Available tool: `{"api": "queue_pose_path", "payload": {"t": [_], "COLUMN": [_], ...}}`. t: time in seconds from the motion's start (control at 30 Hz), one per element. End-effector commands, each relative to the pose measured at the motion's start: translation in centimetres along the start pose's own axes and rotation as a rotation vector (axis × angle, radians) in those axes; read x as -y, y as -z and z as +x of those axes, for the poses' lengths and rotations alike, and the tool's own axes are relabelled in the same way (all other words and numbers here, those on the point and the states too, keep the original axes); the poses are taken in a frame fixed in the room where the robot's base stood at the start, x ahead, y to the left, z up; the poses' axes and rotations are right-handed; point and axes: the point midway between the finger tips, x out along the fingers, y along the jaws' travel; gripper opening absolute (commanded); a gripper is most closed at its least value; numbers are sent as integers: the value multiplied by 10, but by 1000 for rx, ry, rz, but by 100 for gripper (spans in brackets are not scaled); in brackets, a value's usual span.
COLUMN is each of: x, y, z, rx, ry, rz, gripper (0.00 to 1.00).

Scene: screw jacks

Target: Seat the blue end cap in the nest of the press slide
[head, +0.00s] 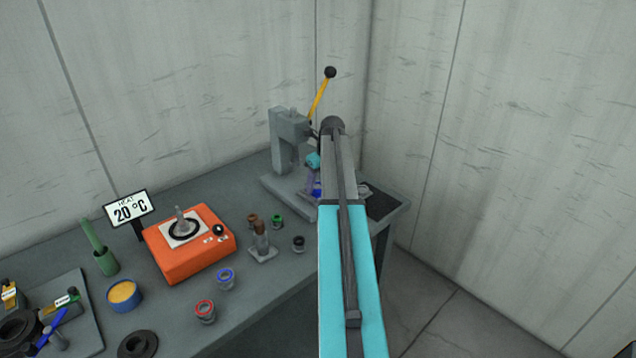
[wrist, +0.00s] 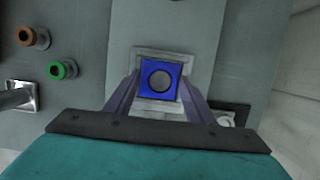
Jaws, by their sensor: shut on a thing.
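The blue end cap (wrist: 160,79) is a square blue piece with a round grey centre, held between the two purple fingers of my gripper (wrist: 160,88) in the wrist view. In the head view a bit of the blue cap (head: 317,189) shows at the fingertips, partly hidden by my arm. Below the cap in the wrist view is the pale square frame of the press slide (wrist: 190,54), on the grey press base. The cap lies over the middle of this frame and hides the nest. I cannot tell whether it touches the nest or hangs above it.
The grey press (head: 288,135) with its yellow lever (head: 318,98) stands at the bench's back corner. An orange heater (head: 188,262), a green-ringed part (head: 277,221), a black-ringed part (head: 298,244) and a brown-topped stand (head: 261,240) are to the left. A dark pad (head: 382,203) lies right.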

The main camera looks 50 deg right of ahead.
Motion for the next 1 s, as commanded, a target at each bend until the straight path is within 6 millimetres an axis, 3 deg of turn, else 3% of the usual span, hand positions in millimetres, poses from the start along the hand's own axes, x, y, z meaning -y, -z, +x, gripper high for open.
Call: {"api": "queue_pose_path", "payload": {"t": [0.8, 0.83, 0.9, 1.0], "x": [0, 0, 0, -1], "y": [8, 8, 9, 9], "z": [16, 16, 17, 17], "rx": [-10, -12, -13, -13], "ry": [-2, -2, -3, -4], "rz": [2, 2, 2, 1], "gripper": [18, 55, 66, 68]}}
